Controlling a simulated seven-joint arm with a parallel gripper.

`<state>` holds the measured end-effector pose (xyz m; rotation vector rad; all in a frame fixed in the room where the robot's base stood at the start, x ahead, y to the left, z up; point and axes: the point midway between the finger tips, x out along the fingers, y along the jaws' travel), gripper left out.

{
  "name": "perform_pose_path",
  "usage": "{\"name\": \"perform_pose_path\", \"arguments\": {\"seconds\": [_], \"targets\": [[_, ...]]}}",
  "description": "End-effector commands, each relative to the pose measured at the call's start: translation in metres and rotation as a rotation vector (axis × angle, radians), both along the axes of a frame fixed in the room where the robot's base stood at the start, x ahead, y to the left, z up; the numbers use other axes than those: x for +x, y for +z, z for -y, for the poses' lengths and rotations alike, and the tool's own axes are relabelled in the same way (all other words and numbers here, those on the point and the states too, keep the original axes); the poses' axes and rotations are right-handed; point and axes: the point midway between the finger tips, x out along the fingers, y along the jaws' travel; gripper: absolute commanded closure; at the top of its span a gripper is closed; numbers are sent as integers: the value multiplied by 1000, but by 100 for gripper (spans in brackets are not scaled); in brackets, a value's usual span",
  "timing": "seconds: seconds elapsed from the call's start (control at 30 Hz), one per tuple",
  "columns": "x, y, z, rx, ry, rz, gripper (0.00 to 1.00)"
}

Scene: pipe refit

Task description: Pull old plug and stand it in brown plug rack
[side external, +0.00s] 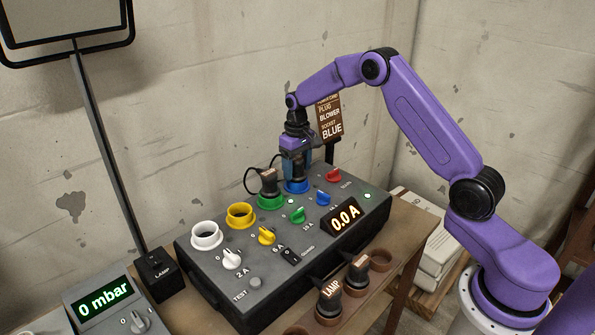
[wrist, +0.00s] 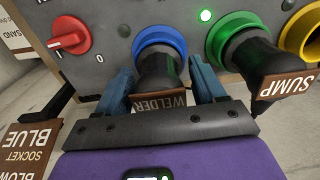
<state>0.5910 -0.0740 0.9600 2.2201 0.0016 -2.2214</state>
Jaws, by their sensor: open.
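The black plug labelled WELDER (wrist: 162,75) sits in the blue socket (wrist: 160,40) in the wrist view. My gripper (wrist: 163,85) is open, with one blue finger on each side of this plug; I cannot tell whether they touch it. In the side view my gripper (side external: 296,172) points down over the blue socket (side external: 297,187) and largely hides the plug. The brown plug rack (side external: 381,260) lies along the front of the panel. It holds a plug labelled LAMP (side external: 329,298) and another dark plug (side external: 357,274); its right-end ring looks empty.
The SUMP plug (wrist: 265,70) stands in the green socket (wrist: 232,30), close beside my gripper. Yellow (side external: 241,214) and white (side external: 206,234) sockets are empty. A brown sign (side external: 330,118) reading BLOWER, BLUE stands behind the panel. The display (side external: 344,218) reads 0.0 A.

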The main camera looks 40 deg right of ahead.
Motion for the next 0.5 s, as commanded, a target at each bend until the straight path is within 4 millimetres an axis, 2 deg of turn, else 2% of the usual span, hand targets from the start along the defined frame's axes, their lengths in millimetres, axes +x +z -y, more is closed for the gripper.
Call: {"name": "perform_pose_path", "arguments": {"seconds": [0.07, 0.23, 0.27, 0.5], "targets": [[0, 0, 0, 0, -1, 0, 31], [0, 0, 1, 0, -1, 0, 83], [0, 0, 1, 0, -1, 0, 88], [1, 4, 1, 0, -2, 3, 88]]}}
